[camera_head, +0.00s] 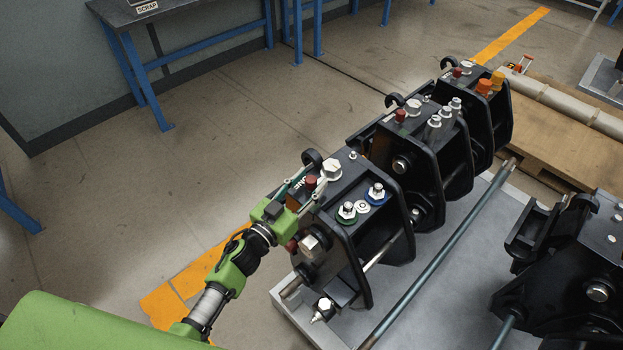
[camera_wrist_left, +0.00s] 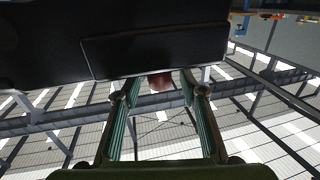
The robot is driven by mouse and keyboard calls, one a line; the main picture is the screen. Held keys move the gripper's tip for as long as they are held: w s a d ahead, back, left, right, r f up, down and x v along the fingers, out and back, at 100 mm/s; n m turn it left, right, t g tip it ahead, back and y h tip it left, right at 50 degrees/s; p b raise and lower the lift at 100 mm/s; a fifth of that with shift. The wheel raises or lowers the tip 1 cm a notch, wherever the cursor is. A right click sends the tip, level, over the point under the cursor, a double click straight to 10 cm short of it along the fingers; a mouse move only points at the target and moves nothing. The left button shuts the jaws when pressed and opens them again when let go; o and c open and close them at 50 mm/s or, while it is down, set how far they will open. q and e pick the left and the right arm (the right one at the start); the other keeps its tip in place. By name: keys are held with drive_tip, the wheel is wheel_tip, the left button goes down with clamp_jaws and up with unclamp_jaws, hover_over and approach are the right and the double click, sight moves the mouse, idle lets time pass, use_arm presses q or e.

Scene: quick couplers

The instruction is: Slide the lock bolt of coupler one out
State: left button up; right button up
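No firm contact is visible. My right gripper is not in view.
Two more black couplers (camera_head: 425,150) (camera_head: 490,105) stand behind in a row. A long steel rod (camera_head: 440,255) runs beside them on the plate (camera_head: 405,310). Another black assembly (camera_head: 575,270) is at right. The floor at left is clear up to a blue-legged bench (camera_head: 150,95).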

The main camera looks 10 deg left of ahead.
use_arm(q)
drive_tip(key=shift+w+d, duration=0.3)
drive_tip(key=shift+w, duration=0.3)
